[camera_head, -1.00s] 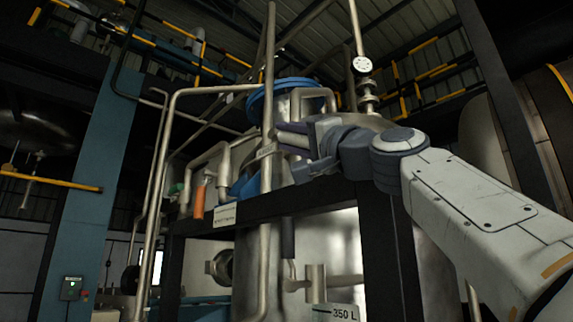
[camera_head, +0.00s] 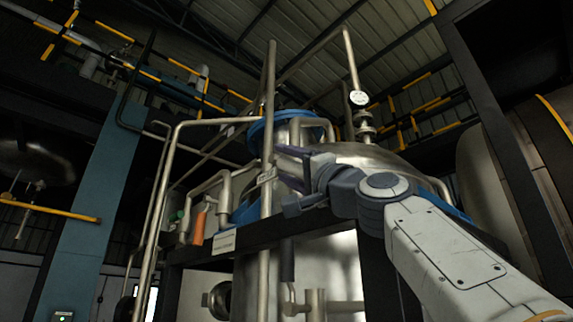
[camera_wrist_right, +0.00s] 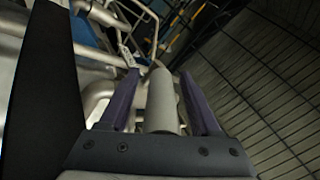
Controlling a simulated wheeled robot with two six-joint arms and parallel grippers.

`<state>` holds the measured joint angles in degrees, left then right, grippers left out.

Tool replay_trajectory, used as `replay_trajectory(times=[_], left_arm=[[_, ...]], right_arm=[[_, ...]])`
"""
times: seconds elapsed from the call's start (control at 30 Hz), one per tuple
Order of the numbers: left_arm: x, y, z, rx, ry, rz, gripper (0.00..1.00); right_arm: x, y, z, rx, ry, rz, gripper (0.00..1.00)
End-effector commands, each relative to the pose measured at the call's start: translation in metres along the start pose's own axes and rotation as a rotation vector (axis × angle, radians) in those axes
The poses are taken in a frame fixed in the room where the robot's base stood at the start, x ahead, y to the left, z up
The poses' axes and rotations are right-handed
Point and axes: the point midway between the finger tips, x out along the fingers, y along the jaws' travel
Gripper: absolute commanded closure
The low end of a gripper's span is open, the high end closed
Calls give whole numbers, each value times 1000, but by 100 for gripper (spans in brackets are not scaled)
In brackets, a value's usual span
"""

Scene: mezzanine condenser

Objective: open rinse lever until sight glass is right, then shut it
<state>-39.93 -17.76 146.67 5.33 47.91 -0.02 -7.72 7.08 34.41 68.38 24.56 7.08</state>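My right gripper (camera_head: 288,178) reaches in from the right in the head view, in front of the steel vessel (camera_head: 385,160) and close to an upright pipe (camera_head: 267,100). Its two purple fingers are apart in the right wrist view (camera_wrist_right: 163,95). A grey cylinder (camera_wrist_right: 162,100) shows between them; I cannot tell whether they touch it. An orange handle (camera_head: 198,226) hangs on pipework left of the gripper, and a dark handle-like bar (camera_head: 287,262) hangs below; I cannot tell which is the rinse lever. A sight glass cannot be made out for sure. My left gripper is out of view.
A dark frame beam (camera_head: 262,236) with a white label (camera_head: 224,242) runs under the gripper. A blue-rimmed lid (camera_head: 318,122) and a gauge (camera_head: 359,98) stand above. A blue column (camera_head: 95,215) is at left. Pipes crowd the space around the gripper.

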Motion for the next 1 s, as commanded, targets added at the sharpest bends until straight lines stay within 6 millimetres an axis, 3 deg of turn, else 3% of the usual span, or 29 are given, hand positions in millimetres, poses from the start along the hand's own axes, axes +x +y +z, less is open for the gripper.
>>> replay_trajectory(times=[0.37, 0.7, 1.0], left_arm=[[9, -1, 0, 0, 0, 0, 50], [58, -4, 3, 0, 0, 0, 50], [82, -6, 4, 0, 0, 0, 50]], right_arm=[[-9, 1, 0, 0, 3, -1, 37], [-68, 5, 2, -3, 4, 0, 37], [-102, 2, 0, -1, 2, 0, 37]])
